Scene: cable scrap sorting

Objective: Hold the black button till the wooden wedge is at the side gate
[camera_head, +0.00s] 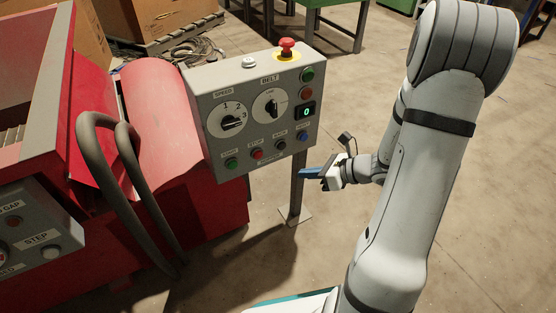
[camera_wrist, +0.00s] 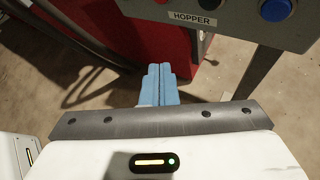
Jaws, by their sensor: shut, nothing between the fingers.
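The black button (camera_head: 280,145) is in the lower row of the grey control panel (camera_head: 190,100), between a red and a blue button. In the wrist view, part of a dark button (camera_wrist: 240,3) shows at the top edge, left of the blue button (camera_wrist: 277,8). My gripper (camera_head: 302,173) has blue fingers and is below the panel's lower right edge, apart from the buttons. In the wrist view its fingers (camera_wrist: 158,72) are together and empty. I cannot make out the wooden wedge or the side gate in either view.
The panel stands on a grey post (camera_head: 297,190) close to my gripper. A red emergency knob (camera_head: 287,47) is on top, and a small display (camera_head: 306,112) reads 0. The red machine (camera_head: 170,120) with a bent grey rail (camera_head: 110,170) is left. Floor right of the post is clear.

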